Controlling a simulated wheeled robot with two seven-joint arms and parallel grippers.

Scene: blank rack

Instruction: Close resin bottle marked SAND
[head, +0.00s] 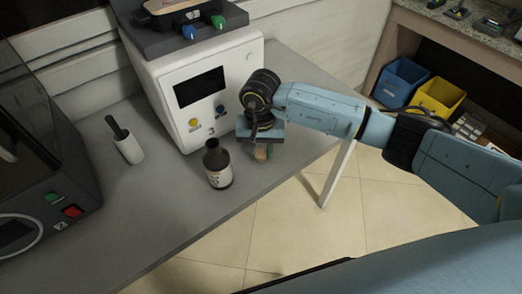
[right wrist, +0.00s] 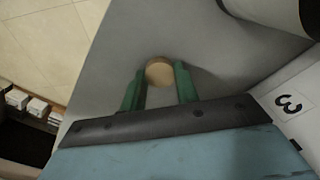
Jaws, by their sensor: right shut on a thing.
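A dark bottle (head: 217,166) with a pale label stands upright on the grey table, in front of the white machine. No cap shows on its dark neck, and the label is too small to read. My right gripper (head: 262,149) is to the right of the bottle, pointing down and apart from it. It is shut on a round tan cap (right wrist: 159,72), held between the green fingertips in the right wrist view. The cap (head: 261,153) also shows low under the gripper in the head view. My left gripper is not in view.
The white machine (head: 213,125) marked 3 stands close behind the bottle. A white cylinder with a dark handle (head: 129,147) stands to the left. A dark machine (head: 45,150) fills the far left. The table's front (head: 150,235) is clear.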

